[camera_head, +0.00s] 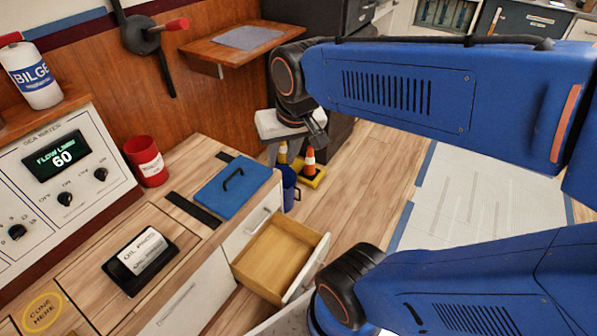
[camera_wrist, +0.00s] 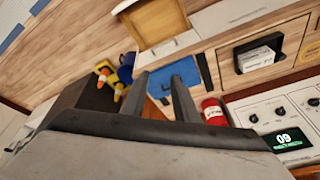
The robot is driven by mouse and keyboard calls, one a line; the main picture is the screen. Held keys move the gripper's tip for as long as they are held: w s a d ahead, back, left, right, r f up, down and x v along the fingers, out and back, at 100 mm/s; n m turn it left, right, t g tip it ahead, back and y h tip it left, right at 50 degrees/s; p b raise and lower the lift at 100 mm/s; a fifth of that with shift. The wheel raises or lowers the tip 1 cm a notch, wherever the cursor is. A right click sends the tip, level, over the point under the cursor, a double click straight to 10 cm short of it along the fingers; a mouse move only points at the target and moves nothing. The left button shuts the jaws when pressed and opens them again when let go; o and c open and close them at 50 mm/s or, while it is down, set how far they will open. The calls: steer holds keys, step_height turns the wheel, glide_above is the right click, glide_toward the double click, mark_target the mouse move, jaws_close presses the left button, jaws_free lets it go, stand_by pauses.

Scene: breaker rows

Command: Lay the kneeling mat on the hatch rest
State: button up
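A flat blue slab with a black handle, which looks like the kneeling mat (camera_head: 215,197), lies on the wooden counter beside a black strip. It also shows in the wrist view (camera_wrist: 184,68), partly behind a finger. A wooden wall shelf (camera_head: 205,50) with a grey-blue patch (camera_head: 248,38) on it may be the hatch rest; no label confirms this. My gripper (camera_head: 318,132) is beyond the counter's end, to the right of the blue slab and apart from it. In the wrist view my gripper (camera_wrist: 158,78) has its two fingers apart with nothing between them.
An open drawer (camera_head: 292,238) juts from the counter below the slab. A red can (camera_head: 146,160) stands left of it. A blue bucket (camera_head: 288,185) and small orange cones (camera_head: 309,162) stand on the floor.

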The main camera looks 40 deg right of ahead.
steer(key=s+n+t, duration=0.1)
steer(key=s+n, duration=0.1)
steer(key=s, duration=0.4)
steer(key=shift+d+f+n, duration=0.25)
steer(key=shift+f+n, duration=0.05)
steer(key=shift+f, duration=0.05)
stand_by(1.0)
